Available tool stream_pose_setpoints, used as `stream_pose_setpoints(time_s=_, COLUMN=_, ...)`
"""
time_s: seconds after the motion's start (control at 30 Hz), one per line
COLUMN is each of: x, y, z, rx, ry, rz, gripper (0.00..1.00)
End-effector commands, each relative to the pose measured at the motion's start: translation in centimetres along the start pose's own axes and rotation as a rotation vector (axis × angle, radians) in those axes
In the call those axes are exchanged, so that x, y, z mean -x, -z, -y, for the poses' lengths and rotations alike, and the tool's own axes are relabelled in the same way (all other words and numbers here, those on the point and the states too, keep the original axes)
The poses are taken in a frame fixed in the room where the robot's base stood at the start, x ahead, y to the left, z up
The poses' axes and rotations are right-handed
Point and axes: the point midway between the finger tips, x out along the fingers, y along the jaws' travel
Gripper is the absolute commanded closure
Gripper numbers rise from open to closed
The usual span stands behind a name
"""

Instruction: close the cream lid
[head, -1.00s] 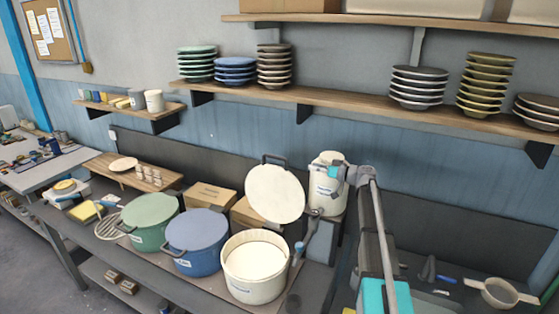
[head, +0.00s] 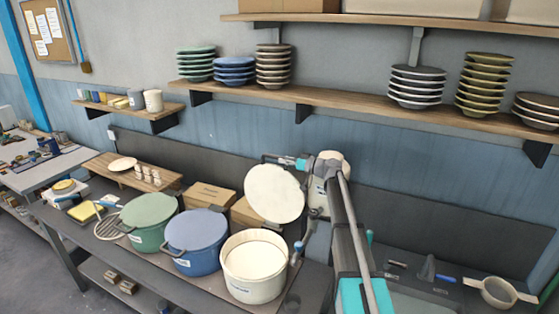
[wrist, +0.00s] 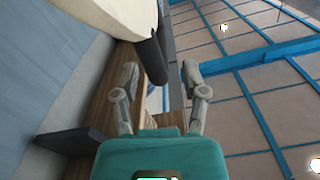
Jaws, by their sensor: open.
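The cream lid (head: 274,194) stands open, tilted up behind the cream pot (head: 253,268), whose mouth is uncovered. My gripper (head: 268,158) is at the lid's upper edge, coming from the right. In the wrist view my gripper (wrist: 160,76) is open, its two fingers apart. The pale lid (wrist: 112,14) fills the top left there, and a dark handle bar (wrist: 150,60) reaches down toward the gap between the fingertips. I cannot tell whether a finger touches it.
A blue pot (head: 196,240) and a green pot (head: 150,220) stand left of the cream pot. A shelf (head: 350,112) with stacked plates runs above.

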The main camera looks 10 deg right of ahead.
Motion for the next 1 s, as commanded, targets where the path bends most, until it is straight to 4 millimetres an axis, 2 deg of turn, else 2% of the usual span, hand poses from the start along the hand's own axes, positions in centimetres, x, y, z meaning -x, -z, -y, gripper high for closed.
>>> stream_pose_setpoints(time_s=0.23, x=-1.9, y=0.0, z=0.0, rx=0.000, ry=0.001, rz=0.000, gripper=0.43)
stream_pose_setpoints(time_s=0.6, x=-2.3, y=0.0, z=0.1, rx=0.000, ry=0.001, rz=0.000, gripper=0.43)
stream_pose_setpoints(time_s=0.67, x=-2.3, y=0.0, z=0.1, rx=0.000, ry=0.001, rz=0.000, gripper=0.53)
stream_pose_setpoints(time_s=0.9, x=-2.3, y=0.0, z=0.1, rx=0.000, ry=0.002, rz=0.001, gripper=0.97)
stream_pose_setpoints(time_s=1.0, x=-2.3, y=0.0, z=0.1, rx=0.000, ry=0.002, rz=0.001, gripper=1.00)
